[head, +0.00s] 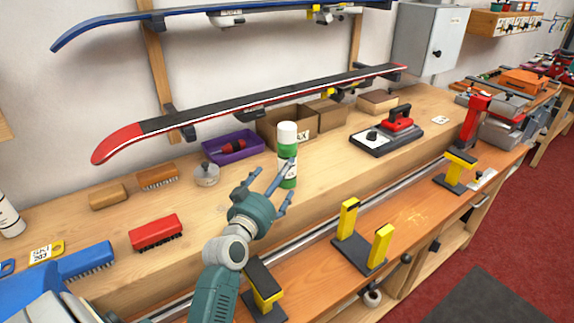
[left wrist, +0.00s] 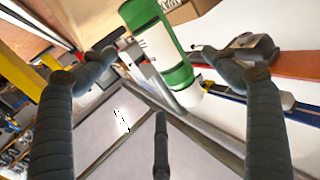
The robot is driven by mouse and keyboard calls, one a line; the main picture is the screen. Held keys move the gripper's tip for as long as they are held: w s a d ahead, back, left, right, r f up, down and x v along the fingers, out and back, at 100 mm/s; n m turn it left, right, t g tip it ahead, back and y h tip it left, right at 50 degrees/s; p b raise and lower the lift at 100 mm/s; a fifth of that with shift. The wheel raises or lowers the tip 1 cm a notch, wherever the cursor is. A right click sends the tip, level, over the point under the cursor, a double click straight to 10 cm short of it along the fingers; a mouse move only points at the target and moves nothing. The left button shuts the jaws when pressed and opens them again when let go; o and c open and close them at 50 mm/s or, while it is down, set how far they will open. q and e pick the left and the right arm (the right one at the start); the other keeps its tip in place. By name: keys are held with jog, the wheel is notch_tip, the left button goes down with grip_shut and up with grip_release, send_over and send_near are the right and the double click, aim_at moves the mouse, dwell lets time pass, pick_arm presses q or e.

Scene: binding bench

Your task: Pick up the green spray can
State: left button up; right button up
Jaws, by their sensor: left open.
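The green spray can (head: 288,172), with a white cap and a white label band, stands upright on the wooden bench. My left gripper (head: 272,184) is open right in front of it, with its fingers spread towards the can. In the left wrist view the green can (left wrist: 158,40) shows tilted beyond the open gripper (left wrist: 158,55), between its two outer fingertips; a gap shows on the left side. I cannot tell whether any finger touches it. My right gripper is in neither view.
A purple tray (head: 232,151), a small metal pot (head: 206,174) and cardboard boxes (head: 276,127) stand close to the can. A red brush (head: 155,233) lies to the left, a red iron (head: 400,122) to the right. Skis hang above; yellow-topped clamps (head: 347,220) line the front edge.

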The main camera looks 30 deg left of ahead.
pick_arm(q)
jog(key=w, duration=0.3)
jog(key=w+a+p, duration=0.1)
jog(key=w, duration=0.2)
jog(key=w+a, duration=0.1)
jog(key=w, duration=0.2)
jog(key=shift+w+p, duration=0.25)
jog(key=shift+p, duration=0.15)
jog(key=c, duration=1.2)
jog(key=shift+r, duration=0.1)
jog(key=shift+c, duration=0.2)
